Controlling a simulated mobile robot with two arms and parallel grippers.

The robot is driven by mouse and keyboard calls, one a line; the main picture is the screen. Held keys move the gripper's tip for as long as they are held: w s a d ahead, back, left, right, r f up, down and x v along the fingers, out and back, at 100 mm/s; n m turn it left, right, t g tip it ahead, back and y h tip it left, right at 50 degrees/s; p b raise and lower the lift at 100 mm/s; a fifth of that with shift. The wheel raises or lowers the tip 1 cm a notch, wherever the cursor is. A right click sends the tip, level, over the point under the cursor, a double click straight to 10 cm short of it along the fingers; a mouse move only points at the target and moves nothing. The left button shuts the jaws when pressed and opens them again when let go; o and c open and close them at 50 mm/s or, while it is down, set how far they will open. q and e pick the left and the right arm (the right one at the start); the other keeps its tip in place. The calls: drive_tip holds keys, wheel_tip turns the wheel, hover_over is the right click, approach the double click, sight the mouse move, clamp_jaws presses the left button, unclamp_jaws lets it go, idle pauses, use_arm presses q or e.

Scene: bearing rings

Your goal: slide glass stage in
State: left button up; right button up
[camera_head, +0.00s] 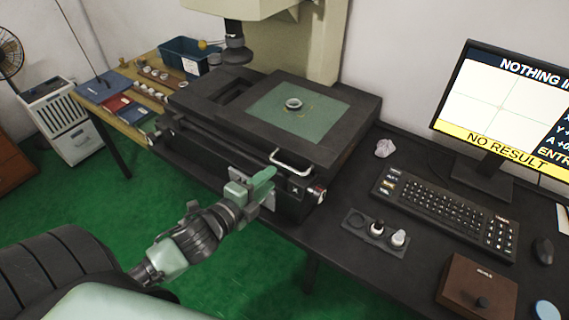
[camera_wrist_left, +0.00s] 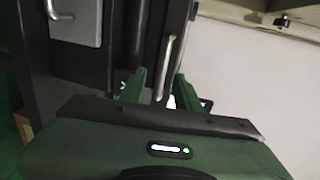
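The glass stage (camera_head: 270,128) is a pale green plate set in the dark machine table, with a small metal ring (camera_head: 293,104) lying on it. A light bar handle (camera_head: 291,164) sticks out at the stage's front edge. My left gripper (camera_head: 268,180) is just below and left of this handle in the head view. In the left wrist view, its two green fingers (camera_wrist_left: 160,88) stand apart, and a pale bar (camera_wrist_left: 166,62) shows between and beyond them. No contact with the bar can be made out. My right gripper is not in view.
On the right are a keyboard (camera_head: 445,208), a monitor (camera_head: 500,110) and a small dark tray (camera_head: 375,230) on the black desk. A wooden side table (camera_head: 150,88) with a blue bin (camera_head: 184,55) stands behind left.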

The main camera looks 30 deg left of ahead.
sight(284, 164)
use_arm(q)
drive_tip(key=x, duration=0.4)
drive_tip(key=p+x, duration=0.1)
drive_tip(key=x, duration=0.2)
drive_tip(key=shift+w+d+r, duration=0.15)
drive_tip(key=shift+w+d, duration=0.1)
drive_tip(key=shift+w, duration=0.15)
drive_tip(key=shift+c, duration=0.3)
clamp_jaws()
idle(0.8)
